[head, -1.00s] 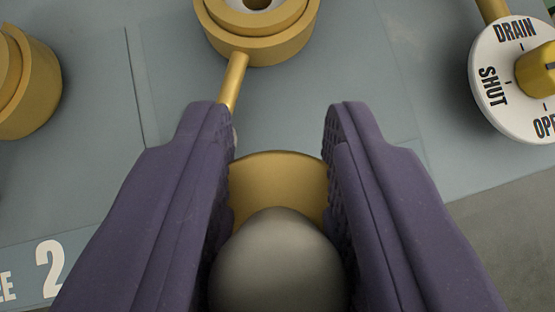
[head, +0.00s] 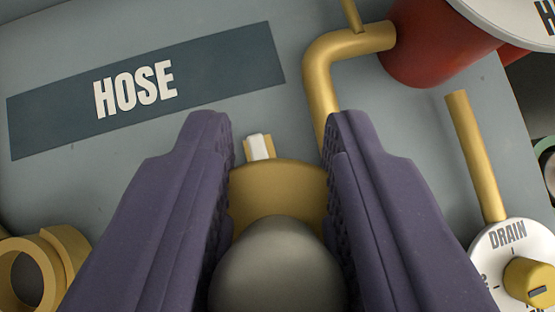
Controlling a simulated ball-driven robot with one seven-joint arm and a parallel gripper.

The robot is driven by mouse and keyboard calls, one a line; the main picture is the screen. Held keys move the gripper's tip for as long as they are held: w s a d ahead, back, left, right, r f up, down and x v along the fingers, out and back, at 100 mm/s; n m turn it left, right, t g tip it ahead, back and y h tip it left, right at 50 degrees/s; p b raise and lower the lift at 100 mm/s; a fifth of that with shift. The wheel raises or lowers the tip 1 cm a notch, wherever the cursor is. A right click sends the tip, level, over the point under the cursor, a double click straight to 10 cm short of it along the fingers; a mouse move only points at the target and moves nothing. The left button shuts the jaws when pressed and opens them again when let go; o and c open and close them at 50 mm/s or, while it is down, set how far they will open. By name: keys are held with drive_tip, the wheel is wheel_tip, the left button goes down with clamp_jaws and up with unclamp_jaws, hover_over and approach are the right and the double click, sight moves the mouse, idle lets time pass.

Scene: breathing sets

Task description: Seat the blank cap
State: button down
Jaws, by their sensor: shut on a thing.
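My gripper (head: 282,150) has its two purple padded fingers shut on a brass round piece with a grey domed knob, apparently the blank cap (head: 270,188). The knob (head: 278,265) faces the camera at the bottom middle. The cap's lower part and its far face are hidden by the knob and fingers. It appears held above the grey panel, but its height is hard to tell. An open brass ring fitting (head: 62,258) is at the lower left, apart from the gripper.
A small brass piece with a white top (head: 260,146) shows just beyond the cap. A bent brass pipe (head: 318,75) runs behind the right finger to a red cylinder (head: 425,45). A DRAIN dial (head: 490,245) is at the lower right. A HOSE label (head: 215,75) lies on the panel (head: 400,120).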

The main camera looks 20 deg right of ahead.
sight(276, 199)
drive_tip(key=shift+f+b, duration=2.55)
drive_tip(key=shift+f, duration=0.35)
drive_tip(key=shift+f+b, duration=1.15)
drive_tip(key=shift+f, duration=0.3)
drive_tip(key=c, duration=0.8)
unclamp_jaws()
drive_tip(key=shift+s, duration=0.1)
drive_tip(key=shift+o, duration=0.2)
drive_tip(key=p+v, duration=0.3)
drive_tip(key=v, duration=0.4)
drive_tip(key=shift+r, duration=0.15)
drive_tip(key=shift+s+a+r+p, duration=0.1)
drive_tip(key=shift+s+r+p, duration=0.05)
drive_tip(key=shift+s+p, duration=0.15)
